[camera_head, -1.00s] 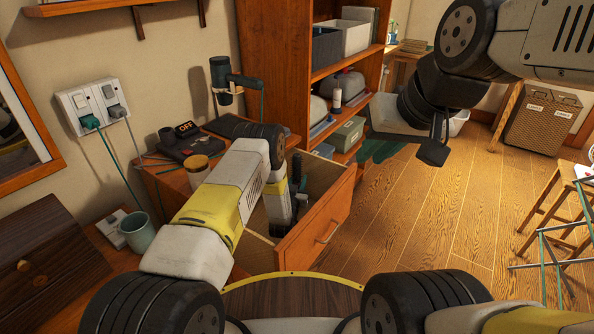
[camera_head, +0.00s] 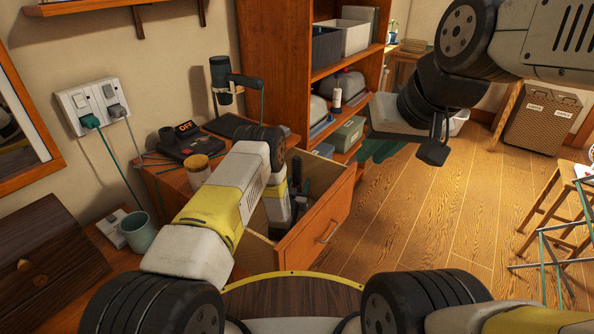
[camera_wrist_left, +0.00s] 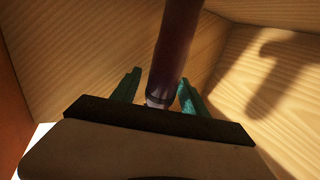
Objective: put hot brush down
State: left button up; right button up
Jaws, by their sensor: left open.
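A dark reddish-brown rod, which looks like the handle of the hot brush (camera_wrist_left: 178,45), stands between the two green fingers of my left gripper (camera_wrist_left: 158,84) in the left wrist view. The fingers are open, with gaps beside the rod. Pale wooden walls surround it, so the gripper is inside the open drawer (camera_head: 322,222). In the head view my own left arm hides most of this gripper, and dark things in the drawer are hard to tell apart. My right gripper (camera_head: 383,150), with green fingers, hangs at upper right, away from the drawer; its opening is unclear.
A dark device with an OFF sign (camera_head: 187,140), a lidded jar (camera_head: 197,170) and a green-black tool (camera_head: 220,78) are on the cabinet top. A mug (camera_head: 137,232) stands at left. A bookcase (camera_head: 275,55) rises behind the drawer.

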pick_arm(q)
jog(key=v, duration=0.6)
jog(key=shift+s, duration=0.35)
jog(key=shift+a, duration=0.15)
dwell(0.6)
